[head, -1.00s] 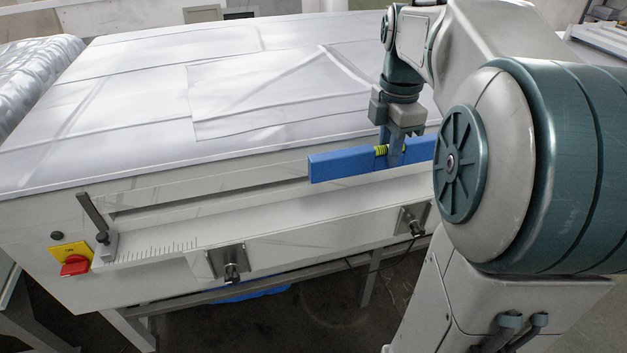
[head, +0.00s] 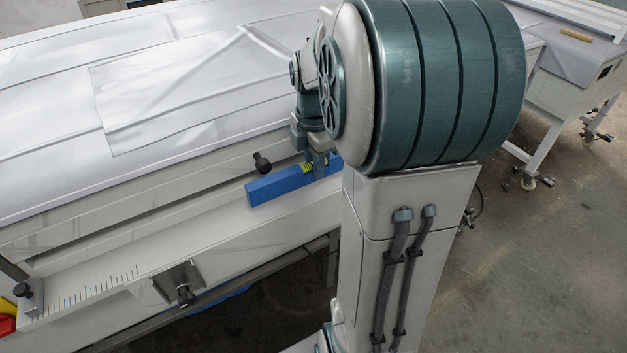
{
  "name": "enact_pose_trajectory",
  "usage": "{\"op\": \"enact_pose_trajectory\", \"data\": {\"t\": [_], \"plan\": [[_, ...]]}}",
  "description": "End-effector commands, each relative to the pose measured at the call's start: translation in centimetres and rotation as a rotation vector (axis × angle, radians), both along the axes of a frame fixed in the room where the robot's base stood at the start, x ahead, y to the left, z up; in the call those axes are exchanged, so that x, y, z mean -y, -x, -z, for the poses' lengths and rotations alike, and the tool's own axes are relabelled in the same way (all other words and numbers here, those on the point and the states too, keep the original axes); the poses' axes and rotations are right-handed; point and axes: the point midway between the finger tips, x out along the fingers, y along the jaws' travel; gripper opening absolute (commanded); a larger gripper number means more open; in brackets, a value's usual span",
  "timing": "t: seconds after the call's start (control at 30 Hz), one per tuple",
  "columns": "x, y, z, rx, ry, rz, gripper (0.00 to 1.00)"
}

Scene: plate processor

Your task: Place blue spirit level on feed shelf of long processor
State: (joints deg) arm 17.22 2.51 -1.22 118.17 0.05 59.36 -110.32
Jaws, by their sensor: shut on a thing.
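The blue spirit level (head: 275,187) is a long bar held level-wise in my gripper (head: 318,172), which is shut on it around its yellow vial. Its right end is hidden behind my arm. The long processor (head: 170,225) is the white machine under the pale sheets. Its feed shelf (head: 120,262) is the narrow ledge along the front, with ruler marks at its left end. The level shows over the right part of this shelf; I cannot tell whether it touches it.
A black knob (head: 262,162) stands close behind the level. A dark stop (head: 24,290) sits at the shelf's left end, and a bracket with a knob (head: 182,285) is on the front. Another table (head: 570,75) stands at the far right, with open floor before it.

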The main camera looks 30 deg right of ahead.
Motion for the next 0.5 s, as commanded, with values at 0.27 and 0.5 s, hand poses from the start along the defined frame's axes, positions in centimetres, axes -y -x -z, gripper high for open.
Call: {"op": "enact_pose_trajectory", "data": {"t": [0.27,0.5], "plan": [[-0.1,0.0,3.4,-0.002,-0.001,-0.001,0.00],[-0.1,-0.1,4.9,0.002,0.001,-0.002,0.00]]}}
